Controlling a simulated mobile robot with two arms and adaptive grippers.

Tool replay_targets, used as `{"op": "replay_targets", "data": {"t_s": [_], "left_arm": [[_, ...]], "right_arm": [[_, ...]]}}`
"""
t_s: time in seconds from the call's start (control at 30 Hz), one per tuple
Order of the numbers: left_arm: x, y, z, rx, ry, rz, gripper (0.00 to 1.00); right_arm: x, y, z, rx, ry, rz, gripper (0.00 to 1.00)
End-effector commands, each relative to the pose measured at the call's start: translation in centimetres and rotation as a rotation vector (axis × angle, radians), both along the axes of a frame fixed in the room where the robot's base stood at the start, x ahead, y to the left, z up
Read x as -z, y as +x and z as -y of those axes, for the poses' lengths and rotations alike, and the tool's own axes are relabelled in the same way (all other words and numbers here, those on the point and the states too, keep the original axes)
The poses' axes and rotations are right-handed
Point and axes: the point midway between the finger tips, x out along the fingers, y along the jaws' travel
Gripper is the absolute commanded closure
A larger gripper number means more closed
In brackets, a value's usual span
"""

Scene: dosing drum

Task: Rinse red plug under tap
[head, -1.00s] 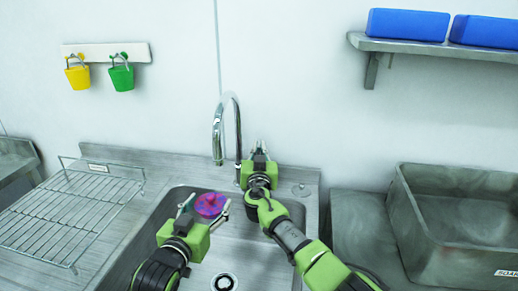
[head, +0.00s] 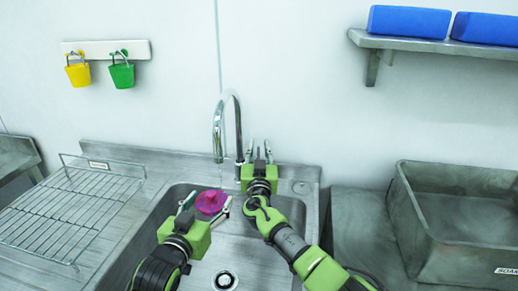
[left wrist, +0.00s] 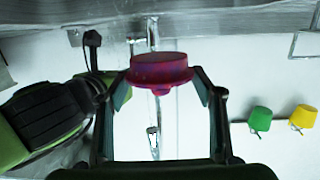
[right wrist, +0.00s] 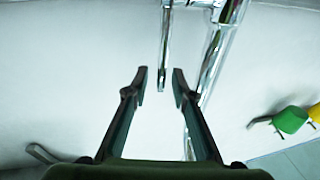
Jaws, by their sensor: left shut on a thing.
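The red plug (head: 210,203) is held over the sink basin, below the tap spout. Purple-magenta patches cover it, also in the left wrist view (left wrist: 160,70). My left gripper (head: 206,206) is shut on it, with one finger on each side. The chrome tap (head: 238,125) arches over the basin, and a faint thin streak below its spout looks like water falling onto the plug. My right gripper (head: 260,150) is open beside the tap's column. In the right wrist view its fingers (right wrist: 160,76) are apart, with a slim chrome rod, probably the tap lever, near the gap.
The sink (head: 165,215) has a drain (head: 225,280) at its bottom. A wire rack (head: 75,205) stands left. A grey bin (head: 435,255) stands right. Blue boxes (head: 410,22) sit on a shelf (head: 430,46).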

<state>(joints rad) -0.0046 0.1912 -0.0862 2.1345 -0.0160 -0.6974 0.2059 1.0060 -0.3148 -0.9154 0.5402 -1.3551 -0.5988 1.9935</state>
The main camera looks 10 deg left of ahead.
Motion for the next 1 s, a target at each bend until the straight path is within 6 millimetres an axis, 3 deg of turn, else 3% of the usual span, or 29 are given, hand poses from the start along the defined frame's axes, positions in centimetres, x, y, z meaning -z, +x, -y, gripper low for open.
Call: {"op": "replay_targets", "data": {"t_s": [0.27, 0.57, 1.0], "left_arm": [[0.0, 0.0, 0.0, 0.0, 0.0, 0.001, 0.59], [0.0, 0.0, 0.0, 0.0, 0.0, 0.0, 0.59], [0.0, 0.0, 0.0, 0.0, 0.0, 0.0, 0.59]], "right_arm": [[0.2, -0.7, -0.2, -0.004, 0.004, -0.002, 0.76], [0.5, -3.0, 0.5, -0.002, 0.005, -0.001, 0.76], [1.3, -8.5, 1.4, -0.001, 0.002, -0.002, 0.76]]}}
